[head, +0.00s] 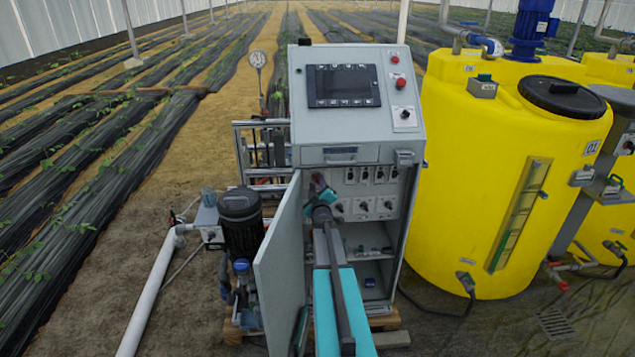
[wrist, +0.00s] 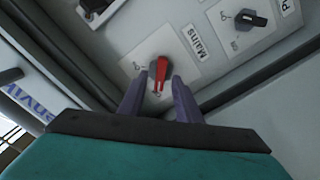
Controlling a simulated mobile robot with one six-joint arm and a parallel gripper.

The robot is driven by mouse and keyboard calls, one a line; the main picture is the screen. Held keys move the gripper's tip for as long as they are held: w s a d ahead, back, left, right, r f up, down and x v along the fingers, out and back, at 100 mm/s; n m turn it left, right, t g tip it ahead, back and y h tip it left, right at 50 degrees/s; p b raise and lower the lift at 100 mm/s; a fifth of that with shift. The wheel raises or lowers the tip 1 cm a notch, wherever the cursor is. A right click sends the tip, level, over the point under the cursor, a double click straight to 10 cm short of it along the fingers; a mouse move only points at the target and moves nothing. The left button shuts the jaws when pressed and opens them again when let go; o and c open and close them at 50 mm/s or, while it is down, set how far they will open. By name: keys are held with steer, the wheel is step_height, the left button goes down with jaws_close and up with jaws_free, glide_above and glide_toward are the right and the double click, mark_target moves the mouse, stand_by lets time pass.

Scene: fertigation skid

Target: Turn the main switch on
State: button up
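The main switch (wrist: 159,72) is a red-and-grey rotary handle on a white plate labelled "Mains" in the wrist view. Its red handle points down in that picture, slightly tilted. My gripper (wrist: 160,92) has its two purple-grey fingers apart, one on each side of the handle's lower end. I cannot tell whether either finger touches it. In the head view my gripper (head: 318,194) reaches into the open cabinet (head: 345,125) at the upper left of the inner panel. The switch is mostly hidden there by the gripper.
The cabinet door (head: 280,265) stands open to the left of my arm. Black knobs (head: 388,205) sit right of my gripper; one also shows in the wrist view (wrist: 251,19). A pump (head: 240,215) stands left and a yellow tank (head: 490,180) right.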

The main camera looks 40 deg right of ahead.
steer(key=shift+w+d, duration=0.4)
steer(key=shift+w, duration=0.15)
jaws_close()
